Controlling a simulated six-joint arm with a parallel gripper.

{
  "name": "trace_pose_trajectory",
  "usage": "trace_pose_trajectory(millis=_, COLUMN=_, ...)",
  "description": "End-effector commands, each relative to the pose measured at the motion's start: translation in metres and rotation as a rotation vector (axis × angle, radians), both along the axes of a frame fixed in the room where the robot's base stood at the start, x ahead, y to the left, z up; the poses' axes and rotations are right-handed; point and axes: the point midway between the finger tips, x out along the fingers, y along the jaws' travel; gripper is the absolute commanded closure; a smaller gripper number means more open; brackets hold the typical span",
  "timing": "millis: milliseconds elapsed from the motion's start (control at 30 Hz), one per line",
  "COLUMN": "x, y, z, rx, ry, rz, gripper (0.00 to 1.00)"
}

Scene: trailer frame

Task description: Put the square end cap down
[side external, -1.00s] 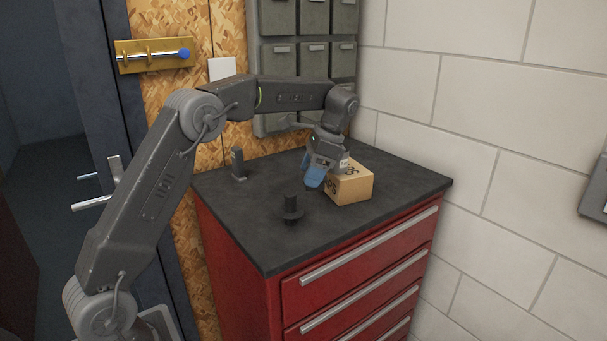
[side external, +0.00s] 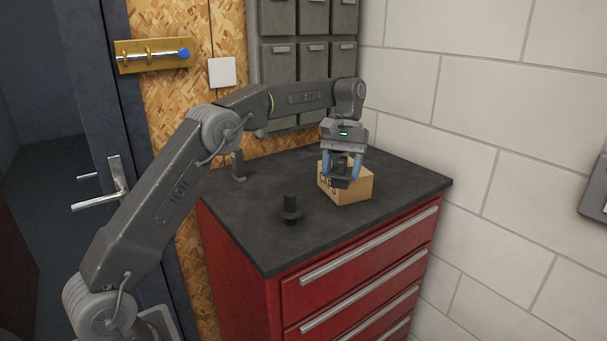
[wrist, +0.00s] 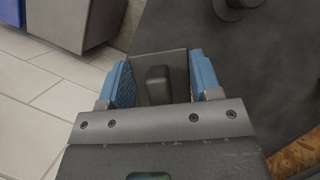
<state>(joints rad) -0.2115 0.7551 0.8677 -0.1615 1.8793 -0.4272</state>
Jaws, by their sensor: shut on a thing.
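The square end cap (side external: 342,182) is a dark grey piece held between the blue finger pads of my gripper (side external: 342,170). In the wrist view the cap (wrist: 172,64) shows a flat square plate with a raised block, and the two blue pads of my gripper (wrist: 163,80) are shut on its sides. In the side view the gripper and cap overlap the cardboard box (side external: 355,190), which has dark lettering. I cannot tell how high the cap is above the box or top. The box is not clearly visible in the wrist view.
A dark round-flanged peg (side external: 291,212) stands on the black top of the red drawer cabinet (side external: 245,222). A small dark upright piece (side external: 238,166) stands near the back left edge. Grey bins (side external: 282,65) hang on the wall behind. The front of the top is clear.

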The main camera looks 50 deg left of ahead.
Motion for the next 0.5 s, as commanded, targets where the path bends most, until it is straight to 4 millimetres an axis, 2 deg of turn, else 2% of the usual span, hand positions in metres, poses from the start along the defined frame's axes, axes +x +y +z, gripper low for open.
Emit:
trace_pose_trajectory(millis=33, x=-0.001, y=0.016, z=0.017, rx=0.001, ry=-0.008, rz=0.118, gripper=0.67)
trace_pose_trajectory(millis=100, x=-0.003, y=0.035, z=0.037, rx=-0.001, ry=-0.008, rz=0.276, gripper=0.67)
trace_pose_trajectory(millis=233, x=-0.006, y=0.068, z=0.061, rx=-0.001, ry=-0.003, rz=0.551, gripper=0.67)
trace_pose_trajectory(millis=367, x=-0.001, y=0.111, z=0.058, rx=-0.001, ry=0.001, rz=0.849, gripper=0.67)
trace_pose_trajectory(millis=500, x=0.002, y=0.167, z=0.048, rx=-0.001, ry=0.000, rz=1.217, gripper=0.67)
